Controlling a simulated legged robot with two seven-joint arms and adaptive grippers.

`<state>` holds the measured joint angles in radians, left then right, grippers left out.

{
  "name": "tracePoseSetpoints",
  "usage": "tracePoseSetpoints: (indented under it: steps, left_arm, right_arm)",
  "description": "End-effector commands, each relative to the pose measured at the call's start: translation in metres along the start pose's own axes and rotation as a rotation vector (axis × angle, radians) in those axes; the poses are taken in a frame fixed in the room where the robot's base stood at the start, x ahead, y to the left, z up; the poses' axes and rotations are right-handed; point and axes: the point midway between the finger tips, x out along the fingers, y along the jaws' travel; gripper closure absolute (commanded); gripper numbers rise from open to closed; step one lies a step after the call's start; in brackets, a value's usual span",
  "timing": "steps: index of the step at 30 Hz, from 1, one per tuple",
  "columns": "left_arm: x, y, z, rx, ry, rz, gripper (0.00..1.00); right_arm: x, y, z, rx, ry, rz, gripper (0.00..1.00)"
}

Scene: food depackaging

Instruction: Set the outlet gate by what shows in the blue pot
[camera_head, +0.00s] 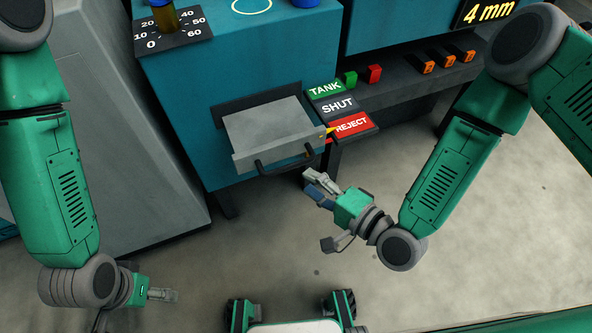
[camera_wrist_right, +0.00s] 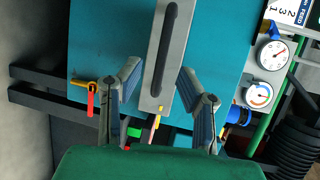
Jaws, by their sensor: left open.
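In the right wrist view the gate (camera_wrist_right: 155,88) shows between my fingers. My right gripper (camera_head: 314,184) is open and empty, just in front of and below the gate's right end. My left gripper (camera_head: 165,294) is open and empty, low at the left, away from the machine. I cannot make out a blue pot or its contents.
Green (camera_head: 350,78) and red (camera_head: 375,73) blocks and several orange-ended parts (camera_head: 425,67) line the right shelf. A "4 mm" display (camera_head: 488,12) is above. The floor ahead is clear.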

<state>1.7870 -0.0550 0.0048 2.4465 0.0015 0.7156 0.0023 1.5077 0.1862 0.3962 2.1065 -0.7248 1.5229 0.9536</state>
Motion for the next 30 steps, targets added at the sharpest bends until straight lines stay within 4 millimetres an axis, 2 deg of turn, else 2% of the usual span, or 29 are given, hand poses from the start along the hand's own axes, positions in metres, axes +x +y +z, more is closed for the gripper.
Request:
tracePoseSetpoints:
  steps: [3, 9, 30]
  left_arm:
    - [0.000, 0.000, 0.000, 0.000, 0.000, 0.000, 0.25]
    - [0.000, 0.000, 0.000, 0.000, 0.000, 0.000, 0.25]
    - [-0.001, 0.000, -0.002, 0.000, -0.002, 0.000, 0.25]
  right_arm:
    - [-0.025, 0.001, 0.000, 0.003, 0.001, 0.004, 0.68]
    - [-0.049, 0.002, 0.000, 0.001, -0.001, 0.003, 0.68]
    - [-0.055, 0.004, 0.002, -0.022, -0.009, 0.029, 0.68]
